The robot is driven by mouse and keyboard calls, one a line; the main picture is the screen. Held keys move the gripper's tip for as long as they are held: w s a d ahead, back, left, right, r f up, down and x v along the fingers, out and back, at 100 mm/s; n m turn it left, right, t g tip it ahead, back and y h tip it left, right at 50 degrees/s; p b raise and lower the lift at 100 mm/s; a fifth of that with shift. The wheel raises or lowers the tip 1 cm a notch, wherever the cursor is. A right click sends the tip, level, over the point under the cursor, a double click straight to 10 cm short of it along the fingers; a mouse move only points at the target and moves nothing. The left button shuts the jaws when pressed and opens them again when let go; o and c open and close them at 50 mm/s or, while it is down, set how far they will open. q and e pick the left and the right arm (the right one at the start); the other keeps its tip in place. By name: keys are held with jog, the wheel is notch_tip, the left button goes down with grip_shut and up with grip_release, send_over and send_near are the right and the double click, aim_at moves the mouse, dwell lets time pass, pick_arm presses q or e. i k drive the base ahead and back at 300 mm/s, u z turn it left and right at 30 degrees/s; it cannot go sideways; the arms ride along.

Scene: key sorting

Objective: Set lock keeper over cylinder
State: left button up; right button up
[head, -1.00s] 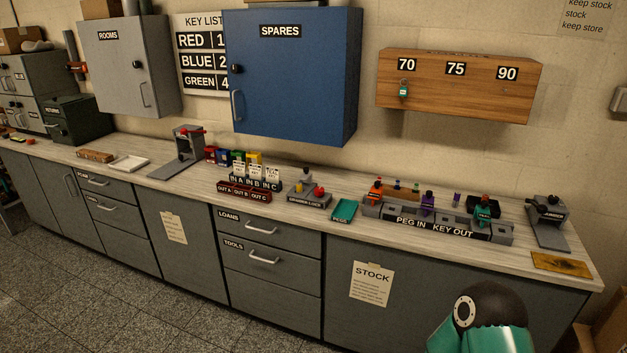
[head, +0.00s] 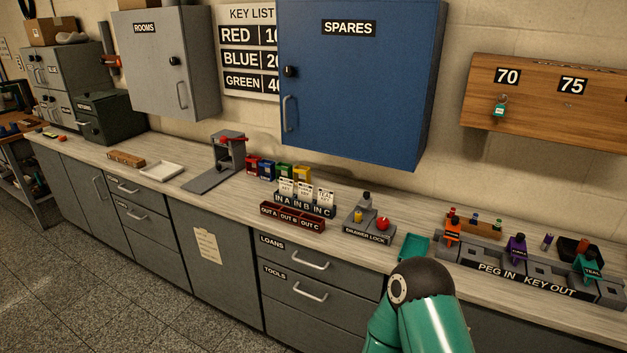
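The drawer lock (head: 369,235) is a grey block with a label, standing on the counter right of the OUT trays. A small yellow cylinder (head: 358,215) stands at its left, a red knob (head: 382,223) at its right. A dark grey upright piece (head: 366,200) with a pale top stands at its back; I cannot tell whether this is the keeper. A teal arm link of mine with a black joint rises at the bottom, in front of the counter. Neither gripper shows.
A teal tray (head: 413,246) lies right of the lock, partly behind my arm. The PEG IN / KEY OUT rack (head: 528,280) with coloured keys stands further right. The OUT trays (head: 292,218) and card holders (head: 305,207) stand left. The blue SPARES cabinet (head: 360,90) hangs above.

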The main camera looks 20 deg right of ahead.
aim_at(366, 202)
jog(key=z, duration=0.1)
jog(key=i, duration=1.15)
jog(key=z, duration=0.6)
